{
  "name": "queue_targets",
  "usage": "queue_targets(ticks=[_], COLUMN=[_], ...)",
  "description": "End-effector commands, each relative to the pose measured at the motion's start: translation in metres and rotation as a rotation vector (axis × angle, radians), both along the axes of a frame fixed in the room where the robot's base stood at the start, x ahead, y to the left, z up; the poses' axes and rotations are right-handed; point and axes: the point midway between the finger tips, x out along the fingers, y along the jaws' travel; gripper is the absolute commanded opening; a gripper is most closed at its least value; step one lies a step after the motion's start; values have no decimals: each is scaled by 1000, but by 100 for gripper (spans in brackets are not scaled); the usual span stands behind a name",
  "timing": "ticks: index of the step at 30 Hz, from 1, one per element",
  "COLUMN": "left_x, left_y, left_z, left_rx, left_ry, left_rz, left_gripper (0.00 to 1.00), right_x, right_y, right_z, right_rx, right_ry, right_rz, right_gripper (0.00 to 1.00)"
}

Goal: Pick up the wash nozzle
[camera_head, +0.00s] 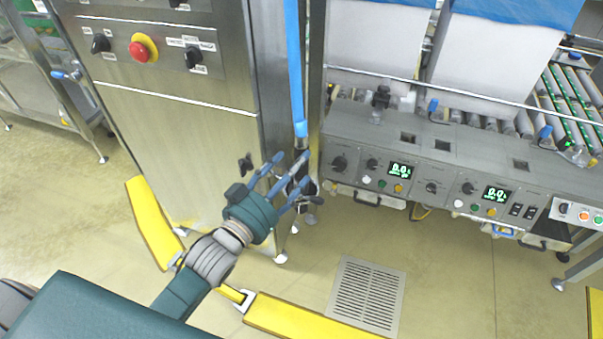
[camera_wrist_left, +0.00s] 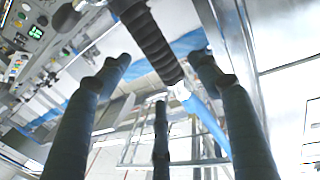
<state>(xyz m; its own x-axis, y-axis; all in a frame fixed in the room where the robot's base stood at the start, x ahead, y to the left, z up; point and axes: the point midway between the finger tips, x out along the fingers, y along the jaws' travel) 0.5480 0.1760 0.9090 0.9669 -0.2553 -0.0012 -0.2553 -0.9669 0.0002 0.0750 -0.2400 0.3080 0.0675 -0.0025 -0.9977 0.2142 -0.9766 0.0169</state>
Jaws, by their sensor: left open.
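The wash nozzle hangs on a blue hose beside the steel cabinet; its dark upper end (camera_head: 301,144) shows in the head view, and its lower part is partly hidden behind my fingers. In the left wrist view its black ribbed handle (camera_wrist_left: 150,42) crosses between my spread fingers, with a light fitting and the blue hose (camera_wrist_left: 207,118) following on. My left gripper (camera_head: 291,174) is open around or just in front of the nozzle; I cannot tell whether it touches. Its fingers (camera_wrist_left: 160,85) are apart in the wrist view. My right gripper is not in view.
The steel cabinet (camera_head: 180,140) with a red stop button (camera_head: 139,50) stands close left of the nozzle. A control panel (camera_head: 440,155) with knobs and green displays is to the right. A floor drain grate (camera_head: 367,295) and open floor lie below.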

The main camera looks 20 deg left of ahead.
Motion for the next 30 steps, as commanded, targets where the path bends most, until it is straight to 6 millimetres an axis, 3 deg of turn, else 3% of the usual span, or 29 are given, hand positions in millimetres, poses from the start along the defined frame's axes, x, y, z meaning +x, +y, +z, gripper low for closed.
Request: queue_targets(ticks=[9,19,27,30], left_x=[42,50,50,50], left_y=[-10,-13,-13,-13], left_z=[4,2,2,5], left_rx=[-1,0,0,-1], left_ry=[-2,0,0,-7], left_rz=[-1,-1,-2,-2], left_gripper=[62,62,10,8], right_x=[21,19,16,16], right_y=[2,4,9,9], right_z=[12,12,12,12], right_rx=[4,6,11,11], right_ry=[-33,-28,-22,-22], right_rz=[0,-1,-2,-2], right_gripper=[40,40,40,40])
